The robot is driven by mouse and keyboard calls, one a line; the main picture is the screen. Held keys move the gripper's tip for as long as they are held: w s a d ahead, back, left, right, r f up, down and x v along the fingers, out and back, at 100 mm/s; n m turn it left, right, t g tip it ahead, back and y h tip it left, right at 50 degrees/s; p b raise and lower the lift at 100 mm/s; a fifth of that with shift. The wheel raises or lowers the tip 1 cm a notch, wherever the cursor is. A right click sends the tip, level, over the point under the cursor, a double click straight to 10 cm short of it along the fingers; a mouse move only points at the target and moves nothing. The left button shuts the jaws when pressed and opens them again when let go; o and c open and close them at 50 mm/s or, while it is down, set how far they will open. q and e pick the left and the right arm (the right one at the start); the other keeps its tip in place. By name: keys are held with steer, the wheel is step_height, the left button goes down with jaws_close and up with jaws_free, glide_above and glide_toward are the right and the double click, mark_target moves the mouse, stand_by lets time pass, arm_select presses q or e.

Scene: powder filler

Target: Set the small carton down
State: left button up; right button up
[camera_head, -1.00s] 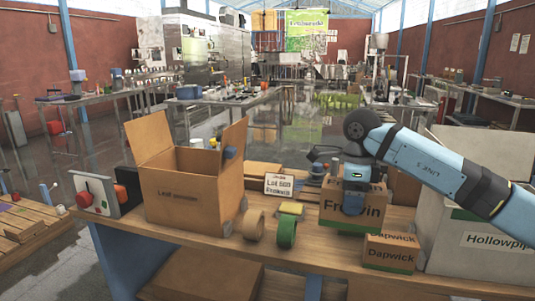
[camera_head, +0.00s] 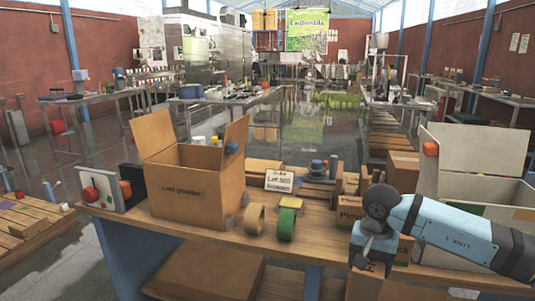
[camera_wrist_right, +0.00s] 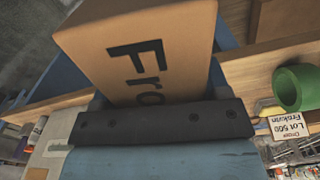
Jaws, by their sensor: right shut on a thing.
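The small carton (camera_wrist_right: 140,50) is brown, with dark lettering starting "Fro", and fills the upper middle of the right wrist view. My right gripper (camera_wrist_right: 165,122) is shut on it. In the head view my right gripper (camera_head: 370,262) is low at the right, at the front edge of the workbench (camera_head: 215,238). The arm hides part of the bench there. A brown surface shows just below the gripper, but I cannot tell whether it is the held carton or something on the lower shelf. My left gripper is not in view.
A large open carton (camera_head: 187,200) stands left on the bench. A tan tape roll (camera_head: 254,219), a green tape roll (camera_head: 286,225) and a lot sign (camera_head: 279,181) are in the middle. A "Pino" carton (camera_head: 350,212) and a large pale open box (camera_head: 455,195) stand right.

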mark_target(376, 281)
steer(key=s+f+n, duration=0.1)
steer(key=n, duration=0.1)
steer(key=s+f+n, duration=0.1)
steer(key=f+n, duration=0.1)
steer(key=shift+s+d+f+n, duration=0.1)
steer(key=shift+s+d+n, duration=0.2)
steer(key=shift+d, duration=0.1)
steer(key=shift+s+d+r+n+p, duration=0.1)
steer(key=shift+s+r+n+p, duration=0.1)
steer(key=shift+n+p, duration=0.25)
arm_select(q)
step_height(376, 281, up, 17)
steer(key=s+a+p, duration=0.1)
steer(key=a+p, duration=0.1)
steer(key=p, duration=2.2)
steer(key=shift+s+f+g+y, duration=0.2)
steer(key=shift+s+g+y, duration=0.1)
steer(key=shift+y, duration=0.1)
arm_select(e)
steer(key=s+r, duration=0.2)
steer(key=r, duration=1.1)
steer(key=s+r, duration=0.3)
steer(key=r, duration=1.1)
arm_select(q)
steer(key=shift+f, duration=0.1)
arm_select(e)
steer(key=shift+w, duration=0.1)
